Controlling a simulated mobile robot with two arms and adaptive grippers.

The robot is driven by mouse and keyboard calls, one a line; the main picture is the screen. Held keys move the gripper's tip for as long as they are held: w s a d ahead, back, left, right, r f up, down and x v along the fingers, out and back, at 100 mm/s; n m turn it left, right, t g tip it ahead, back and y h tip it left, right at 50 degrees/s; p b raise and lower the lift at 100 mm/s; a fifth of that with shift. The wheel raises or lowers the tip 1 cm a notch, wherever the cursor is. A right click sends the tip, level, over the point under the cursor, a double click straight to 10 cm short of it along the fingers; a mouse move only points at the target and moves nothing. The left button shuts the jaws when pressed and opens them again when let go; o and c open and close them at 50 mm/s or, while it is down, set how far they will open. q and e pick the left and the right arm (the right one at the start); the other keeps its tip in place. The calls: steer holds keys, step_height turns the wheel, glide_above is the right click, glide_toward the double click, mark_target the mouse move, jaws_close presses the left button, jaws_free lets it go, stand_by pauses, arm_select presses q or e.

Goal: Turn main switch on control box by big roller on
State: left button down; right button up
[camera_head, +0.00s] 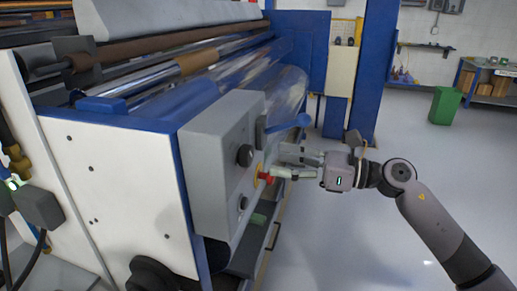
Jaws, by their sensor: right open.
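The grey control box (212,165) is mounted on the near end of the roller machine, left of the picture's middle. Its right-hand face carries a black rotary knob (245,155), a red button (265,177) on a yellow plate and a lower dark knob (243,203). I cannot tell from labels which one is the main switch. My right gripper (282,163) is open and empty, its fingers pointing left toward this face. The lower finger is close to the red button; I cannot tell whether they touch. My left gripper is not in view.
The machine's rollers (195,62) run back above the box. A green bin (444,106) and a workbench (486,84) stand far right. The floor (345,240) right of the machine is clear.

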mark_target(252, 156)
steer(key=p+x, duration=0.1)
steer(key=x, duration=0.5)
steer(key=shift+a+p, duration=0.1)
steer(key=shift+p, duration=0.2)
steer(key=c, duration=1.1)
steer(key=shift+c, duration=0.2)
